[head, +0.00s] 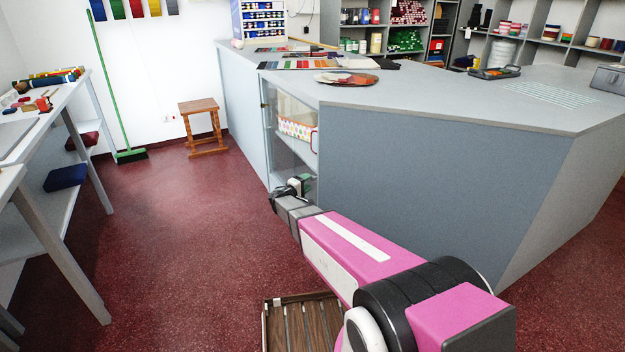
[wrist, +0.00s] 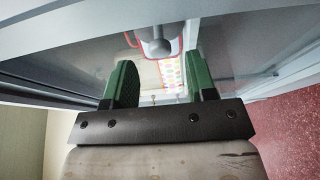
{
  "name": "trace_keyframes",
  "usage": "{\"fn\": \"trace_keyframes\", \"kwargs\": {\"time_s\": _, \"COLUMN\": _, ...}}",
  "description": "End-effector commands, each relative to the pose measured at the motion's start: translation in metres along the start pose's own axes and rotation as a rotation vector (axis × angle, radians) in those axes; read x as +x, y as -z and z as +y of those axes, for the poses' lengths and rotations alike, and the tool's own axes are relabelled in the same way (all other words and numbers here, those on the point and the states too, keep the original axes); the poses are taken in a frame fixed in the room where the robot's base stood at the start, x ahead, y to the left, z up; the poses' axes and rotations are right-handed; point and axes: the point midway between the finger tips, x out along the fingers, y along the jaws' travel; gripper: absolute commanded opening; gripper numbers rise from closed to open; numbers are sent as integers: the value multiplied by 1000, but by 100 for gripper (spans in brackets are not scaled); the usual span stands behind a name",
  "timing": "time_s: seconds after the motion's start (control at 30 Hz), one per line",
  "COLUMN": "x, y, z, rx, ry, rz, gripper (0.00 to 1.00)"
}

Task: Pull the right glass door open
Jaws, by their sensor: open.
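The counter (head: 420,190) has a glass-fronted cabinet in its left side, and its glass door (head: 284,158) appears closed. Through the glass in the wrist view (wrist: 235,50) I see a dotted, light-coloured thing with a red edge. A grey knob (wrist: 158,45) stands out just beyond my gripper, roughly centred between the fingers. My gripper (head: 299,184) is at the lower part of the glass front. In the wrist view its green fingers (wrist: 160,80) are apart with nothing held. Contact with the knob cannot be told. My arm hides the door's lower part in the head view.
Inside the cabinet is a patterned basket (head: 298,127) on a shelf. A wooden stool (head: 202,122) and a green broom (head: 112,80) stand by the back wall. A slatted wooden crate (head: 300,322) is on the floor beside my arm. The red floor left of the counter is clear.

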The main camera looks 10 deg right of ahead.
Motion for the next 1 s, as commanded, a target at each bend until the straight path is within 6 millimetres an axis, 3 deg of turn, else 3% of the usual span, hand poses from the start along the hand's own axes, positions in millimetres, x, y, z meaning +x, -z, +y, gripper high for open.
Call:
{"fn": "trace_keyframes", "kwargs": {"time_s": 0.1, "x": 21, "y": 1, "z": -1, "rx": 0, "ry": 0, "rz": -2, "gripper": 51}}
{"fn": "trace_keyframes", "kwargs": {"time_s": 0.3, "x": 41, "y": 1, "z": -1, "rx": 0, "ry": 0, "rz": 0, "gripper": 51}}
{"fn": "trace_keyframes", "kwargs": {"time_s": 0.7, "x": 47, "y": 0, "z": 0, "rx": 0, "ry": 1, "rz": 0, "gripper": 51}}
{"fn": "trace_keyframes", "kwargs": {"time_s": 0.87, "x": 47, "y": 0, "z": 0, "rx": 0, "ry": 1, "rz": 0, "gripper": 0}}
{"fn": "trace_keyframes", "kwargs": {"time_s": 1.0, "x": 47, "y": 0, "z": 0, "rx": 0, "ry": 1, "rz": 0, "gripper": 0}}
